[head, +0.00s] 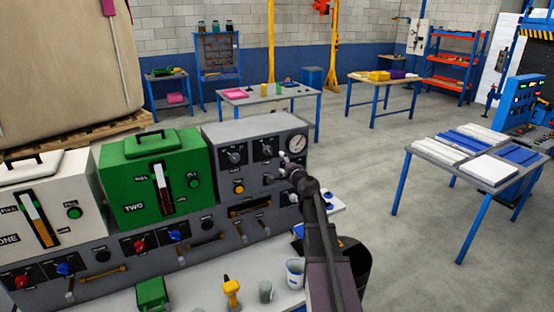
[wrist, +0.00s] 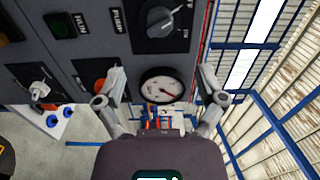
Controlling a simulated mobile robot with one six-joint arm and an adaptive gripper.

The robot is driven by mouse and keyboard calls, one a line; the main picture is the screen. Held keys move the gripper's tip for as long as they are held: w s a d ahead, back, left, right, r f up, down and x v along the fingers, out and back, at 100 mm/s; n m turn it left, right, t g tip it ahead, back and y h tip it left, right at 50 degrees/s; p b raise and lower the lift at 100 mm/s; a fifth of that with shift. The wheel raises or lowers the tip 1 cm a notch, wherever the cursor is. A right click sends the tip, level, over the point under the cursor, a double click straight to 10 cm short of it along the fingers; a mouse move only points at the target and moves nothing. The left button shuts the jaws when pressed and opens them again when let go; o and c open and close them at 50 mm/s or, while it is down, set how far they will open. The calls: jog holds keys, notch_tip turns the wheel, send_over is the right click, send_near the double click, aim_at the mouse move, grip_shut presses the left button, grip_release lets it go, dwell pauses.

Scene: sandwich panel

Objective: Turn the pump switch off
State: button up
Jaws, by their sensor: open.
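The grey control panel (head: 255,130) carries two dark rotary switches, a left one (head: 235,155) and a right one (head: 267,150), and a round white gauge (head: 297,142). In the wrist view a large rotary switch (wrist: 158,22) with a grey handle sits at the top, beside a label that seems to read PUMP. Its exact setting is hard to read. My gripper (wrist: 161,75) is open and empty, its fingers either side of the gauge (wrist: 162,90) in the picture. In the head view my gripper (head: 286,160) is close to the panel, below and right of the right switch.
An orange button (head: 239,188) is on the panel's lower left. A green unit (head: 150,165) marked TWO stands to the left. Below are a yellow tool (head: 231,290) and a white cup (head: 294,272). Open floor (head: 365,165) lies between panel and tables.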

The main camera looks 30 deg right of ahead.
jog(key=shift+s, duration=0.9)
jog(key=s+a+f+n+g+y+b, duration=0.1)
jog(key=s+a+f+n+g+y, duration=0.35)
jog(key=a, duration=0.75)
jog(key=s+a+f+n+g+y+b, duration=0.1)
jog(key=s+a+f+n+g, duration=0.4)
jog(key=a+f+n, duration=0.55)
jog(key=s+a+f+g+h, duration=0.1)
jog(key=s+f+g+h, duration=0.1)
jog(key=s, duration=0.4)
jog(key=s+a+f+n+g+h+b, duration=0.1)
jog(key=s+a+f+g+h, duration=0.1)
jog(key=s, duration=0.5)
jog(key=s+a+f+n+g+h+b, duration=0.1)
jog(key=s+a+f+g+h, duration=0.1)
jog(key=s, duration=0.4)
jog(key=shift+s+f+g, duration=0.15)
jog(key=shift+f+g, duration=0.75)
jog(key=shift+g, duration=0.35)
jog(key=shift+a, duration=0.1)
